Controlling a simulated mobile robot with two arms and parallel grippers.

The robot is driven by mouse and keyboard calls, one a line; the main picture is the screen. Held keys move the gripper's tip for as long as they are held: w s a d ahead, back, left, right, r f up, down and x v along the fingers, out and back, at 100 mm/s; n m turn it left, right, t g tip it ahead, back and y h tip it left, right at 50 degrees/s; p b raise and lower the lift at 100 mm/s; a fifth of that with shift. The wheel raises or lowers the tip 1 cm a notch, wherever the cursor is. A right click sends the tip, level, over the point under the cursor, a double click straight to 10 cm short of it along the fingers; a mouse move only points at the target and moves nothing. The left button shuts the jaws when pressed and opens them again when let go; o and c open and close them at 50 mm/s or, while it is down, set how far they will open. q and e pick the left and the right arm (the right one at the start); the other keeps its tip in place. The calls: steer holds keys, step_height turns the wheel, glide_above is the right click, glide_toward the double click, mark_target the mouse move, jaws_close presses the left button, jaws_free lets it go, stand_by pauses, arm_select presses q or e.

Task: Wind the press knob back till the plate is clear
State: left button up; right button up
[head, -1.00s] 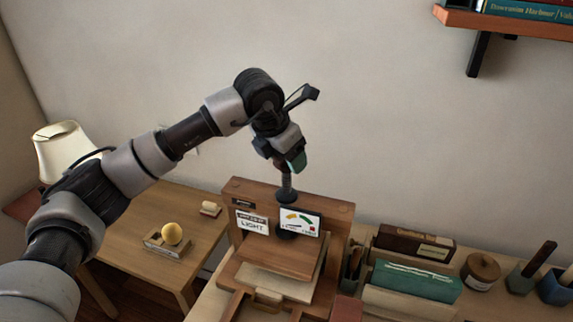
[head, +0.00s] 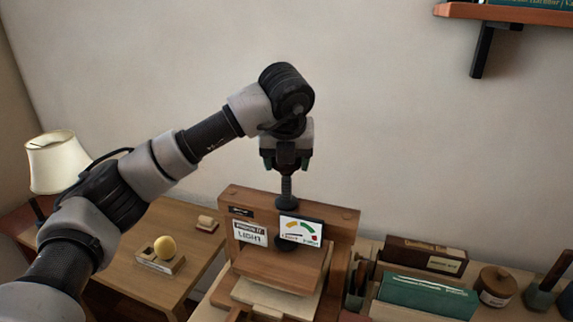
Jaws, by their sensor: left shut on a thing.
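The wooden book press (head: 340,228) stands on the bench, with a dark screw (head: 286,189) rising upright from its top beam. My left gripper (head: 286,166) points straight down over the screw and is shut on the press knob, which is mostly hidden between the fingers. The press plate (head: 270,270) is a wooden board below the beam. Pale boards or sheets (head: 270,298) lie under it; I cannot tell whether the plate touches them. My right gripper is not in view.
Right of the press are a green book (head: 428,295), a brown box (head: 422,255), a round wooden jar (head: 495,286) and pen holders. A lamp (head: 58,162) stands far left. A wall shelf is upper right.

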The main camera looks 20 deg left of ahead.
arm_select(q)
steer(key=shift+f+n, duration=0.35)
steer(key=shift+n, duration=0.15)
steer(key=o, duration=0.9)
steer(key=shift+w, duration=0.1)
steer(key=shift+c, duration=0.2)
steer(key=v, duration=1.1)
steer(key=shift+w, duration=0.15)
steer(key=shift+d+r, duration=0.1)
steer(key=shift+d, duration=0.05)
